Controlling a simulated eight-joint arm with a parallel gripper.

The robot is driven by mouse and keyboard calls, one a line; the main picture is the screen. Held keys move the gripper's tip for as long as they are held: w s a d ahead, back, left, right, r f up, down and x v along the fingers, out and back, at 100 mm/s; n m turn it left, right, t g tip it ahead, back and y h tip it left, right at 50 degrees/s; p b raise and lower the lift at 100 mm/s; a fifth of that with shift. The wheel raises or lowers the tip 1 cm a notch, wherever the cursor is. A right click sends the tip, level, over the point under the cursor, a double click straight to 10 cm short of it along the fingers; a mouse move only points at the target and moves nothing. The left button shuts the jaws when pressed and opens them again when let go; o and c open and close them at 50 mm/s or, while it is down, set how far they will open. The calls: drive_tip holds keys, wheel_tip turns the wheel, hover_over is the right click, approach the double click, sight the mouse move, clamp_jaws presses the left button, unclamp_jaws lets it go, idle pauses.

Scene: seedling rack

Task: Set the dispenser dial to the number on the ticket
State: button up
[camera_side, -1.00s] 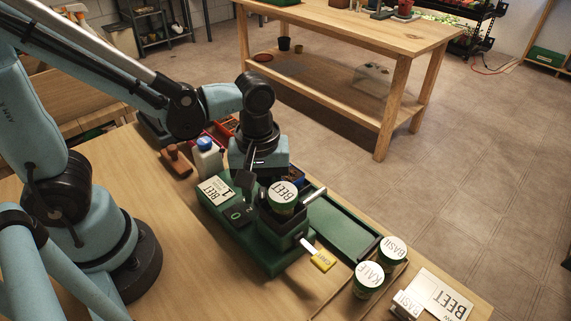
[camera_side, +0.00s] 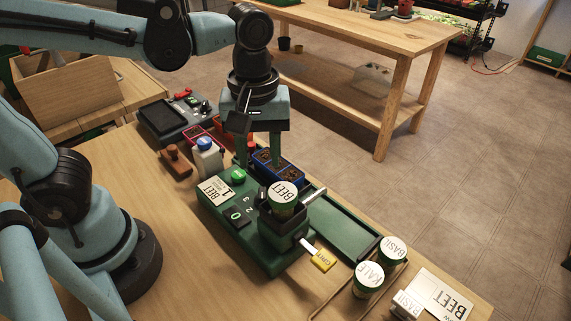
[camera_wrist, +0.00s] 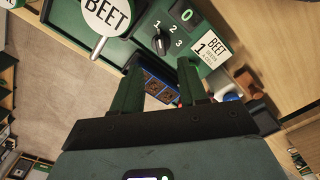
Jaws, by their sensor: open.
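The dispenser (camera_side: 262,258) is a green box on the bench with a BEET-labelled cup (camera_side: 282,197) at its hopper. Its dial (camera_wrist: 160,42) is a small black knob beside the numbers 1, 2 and 3 in the wrist view; its exact setting is too small to tell. The ticket (camera_wrist: 209,50) reads BEET 1; it also lies on the dispenser in the side view (camera_side: 216,188). A small display (camera_wrist: 187,14) shows 0. My gripper (camera_side: 261,160) is open and empty, above the dispenser's far end. Its fingers (camera_wrist: 160,82) are apart from the dial.
A blue tray (camera_side: 279,167) with dark cells sits behind the dispenser. KALE (camera_side: 369,275) and BASIL (camera_side: 393,250) cups stand at the right. A white bottle with a blue cap (camera_side: 206,158) and a brown stamp (camera_side: 177,160) stand left of my gripper.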

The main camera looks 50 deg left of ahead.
drive_tip(key=shift+r, duration=1.55)
drive_tip(key=w+a+f+m+t, duration=0.2)
drive_tip(key=a+f+m+t, duration=0.1)
drive_tip(key=a+m+t, duration=0.4)
drive_tip(key=a+m, duration=0.1)
drive_tip(key=m, duration=0.2)
drive_tip(key=shift+a, duration=0.25)
